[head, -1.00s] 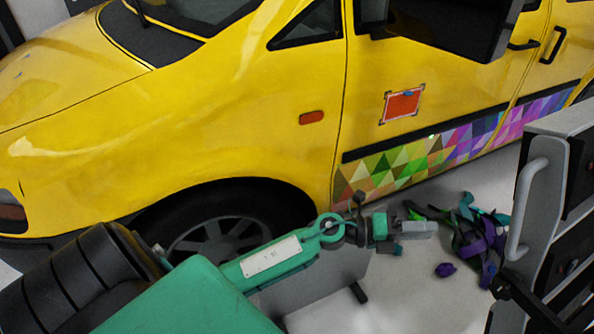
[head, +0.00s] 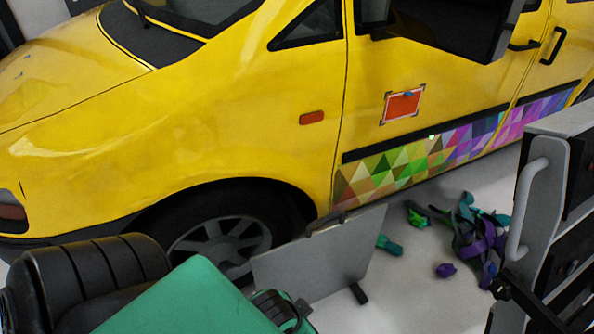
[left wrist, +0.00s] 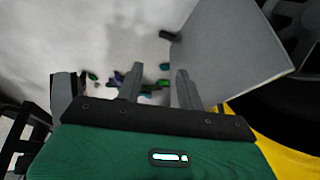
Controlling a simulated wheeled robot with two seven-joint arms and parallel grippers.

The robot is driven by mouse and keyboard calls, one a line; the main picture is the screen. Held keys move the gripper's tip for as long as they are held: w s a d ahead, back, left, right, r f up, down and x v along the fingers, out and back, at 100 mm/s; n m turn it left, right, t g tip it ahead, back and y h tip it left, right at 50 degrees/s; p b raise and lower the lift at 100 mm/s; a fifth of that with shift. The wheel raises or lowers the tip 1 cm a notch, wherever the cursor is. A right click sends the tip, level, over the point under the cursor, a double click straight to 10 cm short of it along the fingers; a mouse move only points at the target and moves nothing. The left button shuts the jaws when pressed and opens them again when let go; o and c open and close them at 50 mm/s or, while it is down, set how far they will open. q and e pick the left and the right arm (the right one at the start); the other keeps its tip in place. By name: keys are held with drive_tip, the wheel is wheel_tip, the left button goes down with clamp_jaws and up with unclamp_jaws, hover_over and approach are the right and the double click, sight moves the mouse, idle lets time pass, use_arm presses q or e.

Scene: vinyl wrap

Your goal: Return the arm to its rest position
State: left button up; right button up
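My left arm shows in the head view at the lower left, as a black ribbed joint and a green link. It is folded low in front of the van, and its gripper is out of the head view. In the left wrist view my left gripper (left wrist: 160,68) has its two grey fingers apart with nothing held between them. Beyond the fingers lie the floor and scattered scraps. My right gripper is in neither view.
A yellow van (head: 200,110) with an orange patch (head: 403,105) fills the back. A grey panel (head: 325,262) stands before its front wheel, also in the left wrist view (left wrist: 235,55). Purple and green scraps (head: 480,245) lie on the floor. A grey cart (head: 535,200) stands right.

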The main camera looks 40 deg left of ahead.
use_arm(q)
drive_tip(key=shift+s+d+f+g+h, duration=0.1)
drive_tip(key=shift+s+d+g+h, duration=0.15)
drive_tip(key=shift+s, duration=0.4)
drive_tip(key=shift+s+d+f+g+h, duration=0.15)
drive_tip(key=shift+s+g, duration=0.2)
drive_tip(key=shift+s, duration=0.3)
